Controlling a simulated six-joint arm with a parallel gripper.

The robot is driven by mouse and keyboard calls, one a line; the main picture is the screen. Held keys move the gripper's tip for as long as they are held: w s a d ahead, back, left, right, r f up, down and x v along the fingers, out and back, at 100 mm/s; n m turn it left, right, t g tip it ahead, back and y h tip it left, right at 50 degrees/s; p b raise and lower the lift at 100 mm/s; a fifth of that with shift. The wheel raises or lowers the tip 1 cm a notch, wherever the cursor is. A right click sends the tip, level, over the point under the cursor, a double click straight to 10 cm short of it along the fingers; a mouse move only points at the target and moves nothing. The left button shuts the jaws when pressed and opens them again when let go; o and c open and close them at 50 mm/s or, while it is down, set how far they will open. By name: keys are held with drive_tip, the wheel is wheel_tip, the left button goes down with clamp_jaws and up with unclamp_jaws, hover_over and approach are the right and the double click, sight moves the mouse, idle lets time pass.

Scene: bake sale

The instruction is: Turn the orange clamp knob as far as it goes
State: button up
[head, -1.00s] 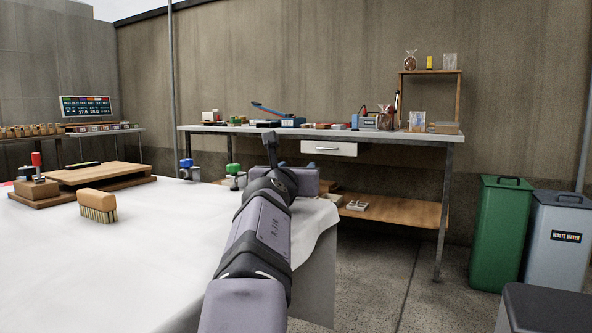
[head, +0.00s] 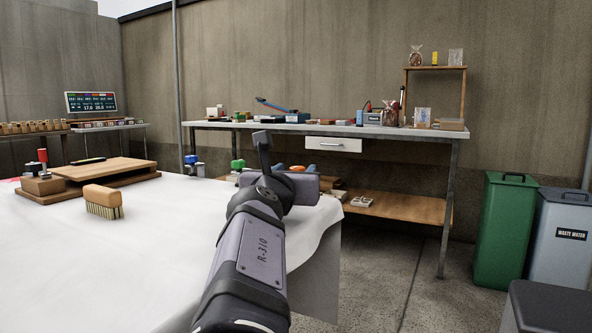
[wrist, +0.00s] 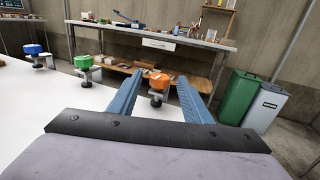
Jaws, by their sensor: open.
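The orange clamp knob (wrist: 158,81) sits on a small clamp at the table edge, ahead of my gripper. In the wrist view it appears between my two blue fingers, with a gap on each side. In the head view only a bit of orange (head: 297,168) shows above my wrist. My gripper (wrist: 160,74) is open and empty; in the head view my arm hides most of it. A green clamp knob (wrist: 83,62) and a blue clamp knob (wrist: 35,49) stand to the left along the same edge. How far the orange knob is turned cannot be told.
The white-covered table (head: 150,240) holds a brush (head: 103,201) and a wooden board (head: 105,170) on the left. A workbench (head: 330,128) with a lower shelf stands behind. Green (head: 505,230) and grey (head: 560,240) bins stand at right. Floor between table and bins is clear.

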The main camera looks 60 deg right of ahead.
drive_tip(key=shift+c, duration=0.2)
drive_tip(key=w+d+r+g+y+p, duration=0.1)
drive_tip(key=w+d+r+y+p, duration=0.4)
drive_tip(key=p, duration=1.4)
drive_tip(key=w+d+r+n+p, duration=0.1)
drive_tip(key=w+r+p, duration=0.2)
drive_tip(key=r+p, duration=1)
drive_tip(key=w+d+r+g+y+p, duration=0.1)
drive_tip(key=w+d+r+y+p, duration=0.15)
drive_tip(key=p, duration=2.15)
drive_tip(key=s+a+f+m+g+y+p, duration=0.5)
drive_tip(key=s+a+f+m+y+p, duration=0.1)
drive_tip(key=f+m, duration=0.5)
drive_tip(key=shift+s+a+f+g+p, duration=0.3)
drive_tip(key=shift+s+a+p, duration=0.45)
drive_tip(key=shift+a+p, duration=0.45)
